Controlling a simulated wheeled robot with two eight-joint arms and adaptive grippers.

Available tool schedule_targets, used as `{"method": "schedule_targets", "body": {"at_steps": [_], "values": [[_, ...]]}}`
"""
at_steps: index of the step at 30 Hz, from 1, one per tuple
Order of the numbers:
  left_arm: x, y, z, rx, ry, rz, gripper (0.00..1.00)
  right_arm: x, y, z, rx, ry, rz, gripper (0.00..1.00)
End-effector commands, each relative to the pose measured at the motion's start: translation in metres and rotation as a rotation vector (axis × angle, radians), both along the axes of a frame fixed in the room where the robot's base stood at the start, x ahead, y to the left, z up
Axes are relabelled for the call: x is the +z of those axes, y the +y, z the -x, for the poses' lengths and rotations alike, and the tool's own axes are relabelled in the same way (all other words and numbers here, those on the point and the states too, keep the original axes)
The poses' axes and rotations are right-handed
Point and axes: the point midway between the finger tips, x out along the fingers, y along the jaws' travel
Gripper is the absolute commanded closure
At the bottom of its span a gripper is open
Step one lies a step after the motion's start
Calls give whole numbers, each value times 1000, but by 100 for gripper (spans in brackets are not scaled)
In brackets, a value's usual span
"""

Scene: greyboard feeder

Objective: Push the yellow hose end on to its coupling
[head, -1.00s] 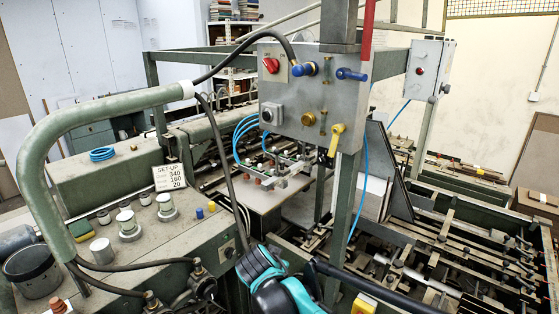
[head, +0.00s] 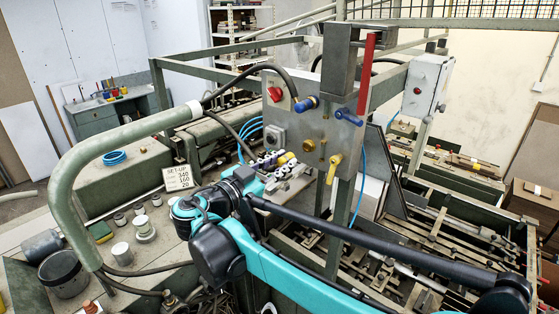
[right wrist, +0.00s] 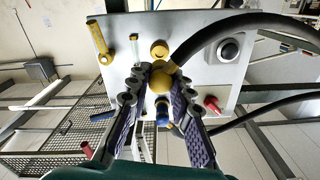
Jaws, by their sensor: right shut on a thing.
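My right gripper (head: 276,162) is raised in front of the grey panel (head: 345,120), with its fingers pointing at it. It is shut on the yellow hose end (right wrist: 160,82), which also shows between the fingertips in the head view (head: 287,158). A black hose runs from the hose end, up and right in the right wrist view. The brass-yellow coupling (head: 309,145) is on the panel, just up and right of the hose end in the head view. In the right wrist view the coupling (right wrist: 160,48) shows just above the hose end. They look apart; the exact gap is unclear. My left gripper is out of view.
The panel also carries a red knob (head: 275,94), a blue hose end (head: 306,104), a blue tap (head: 348,117) and a yellow lever (head: 334,167). A thick green pipe (head: 100,150) curves at the left. Machine bars and rails fill the right side.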

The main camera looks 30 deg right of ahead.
Motion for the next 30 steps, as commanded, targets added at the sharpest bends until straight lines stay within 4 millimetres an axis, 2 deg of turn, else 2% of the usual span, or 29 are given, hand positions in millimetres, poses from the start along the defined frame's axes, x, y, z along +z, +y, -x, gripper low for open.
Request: {"method": "schedule_targets", "body": {"at_steps": [9, 15, 30], "values": [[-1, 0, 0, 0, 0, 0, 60, -1, -29, -11, -4, 1, -1, 100], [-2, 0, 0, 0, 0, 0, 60, -1, -42, -17, -3, 2, -1, 100], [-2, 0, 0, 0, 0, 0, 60, -1, -46, -19, 5, -1, 5, 100]]}}
